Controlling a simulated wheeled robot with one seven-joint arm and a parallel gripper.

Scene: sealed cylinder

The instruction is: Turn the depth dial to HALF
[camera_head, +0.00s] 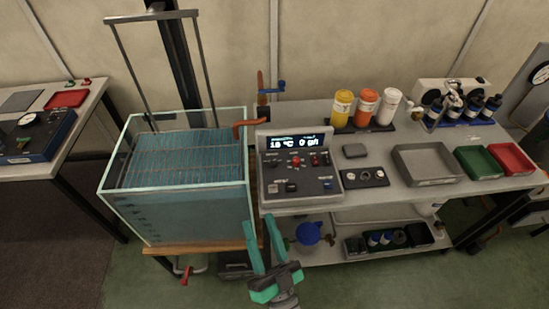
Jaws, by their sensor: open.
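A grey control console (299,162) with a lit display stands at the table's left end, beside the water tank. It carries a red knob (296,160) and several small dark controls; their labels are too small to read, so I cannot tell which is the depth dial or where it points. My gripper (258,218), with teal fingers, is open and empty. In the picture it is below and left of the console, in front of the table edge, apart from the controls.
A glass water tank (178,215) stands left of the console, with a metal frame above it. A small black panel (365,177) with round pieces lies right of the console. Grey, green and red trays and several bottles occupy the table's right. Green floor in front is clear.

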